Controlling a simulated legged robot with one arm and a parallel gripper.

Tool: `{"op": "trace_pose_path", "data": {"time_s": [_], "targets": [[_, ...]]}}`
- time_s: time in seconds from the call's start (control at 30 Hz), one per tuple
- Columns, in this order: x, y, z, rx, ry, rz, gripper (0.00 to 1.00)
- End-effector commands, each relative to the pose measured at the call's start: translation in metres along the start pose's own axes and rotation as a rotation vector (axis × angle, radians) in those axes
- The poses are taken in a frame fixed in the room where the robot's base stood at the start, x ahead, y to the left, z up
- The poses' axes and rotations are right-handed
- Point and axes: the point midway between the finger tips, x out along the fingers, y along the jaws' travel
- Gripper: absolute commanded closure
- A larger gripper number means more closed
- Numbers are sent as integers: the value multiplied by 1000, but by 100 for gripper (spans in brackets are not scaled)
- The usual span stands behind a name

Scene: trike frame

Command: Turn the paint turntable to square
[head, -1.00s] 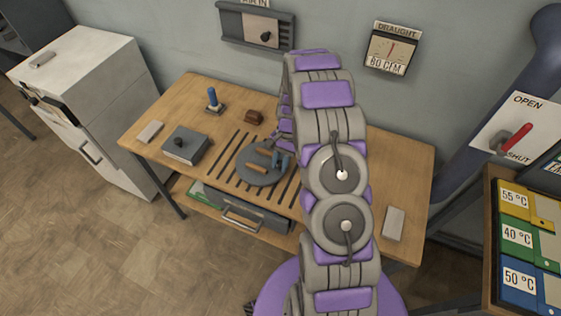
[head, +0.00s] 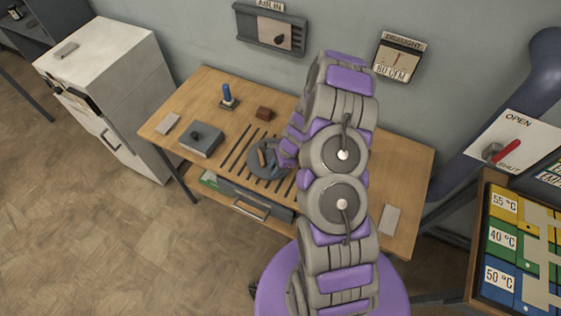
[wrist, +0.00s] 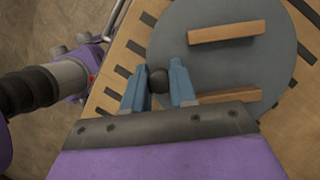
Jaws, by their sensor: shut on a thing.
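The paint turntable (head: 254,165) is a round grey disc on the bench, also large in the wrist view (wrist: 215,75). Two wooden bars lie across it, one farther (wrist: 226,32) and one nearer (wrist: 229,97). The bars stand at an angle to the bench slots. A dark round knob (wrist: 158,80) sits near the disc's left edge in the wrist view. My gripper (wrist: 158,76) has its blue fingers shut on this knob. In the head view my gripper (head: 280,160) is at the disc's right side, and my arm hides part of that area.
The wooden bench (head: 400,160) has dark slots around the disc. A grey box with a knob (head: 201,139), a blue-handled tool (head: 227,96) and a brown block (head: 264,113) stand on it. A drawer (head: 250,203) is below. A white cabinet (head: 125,75) stands left.

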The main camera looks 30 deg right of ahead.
Motion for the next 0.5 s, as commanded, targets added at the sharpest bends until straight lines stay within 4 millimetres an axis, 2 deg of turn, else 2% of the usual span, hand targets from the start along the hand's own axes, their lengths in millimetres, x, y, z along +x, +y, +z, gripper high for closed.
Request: {"op": "trace_pose_path", "data": {"time_s": [0.1, 0.5], "targets": [[1, 0, 11, 101, -3, -41, 100], [13, -9, 33, 430, -4, -179, 100]]}}
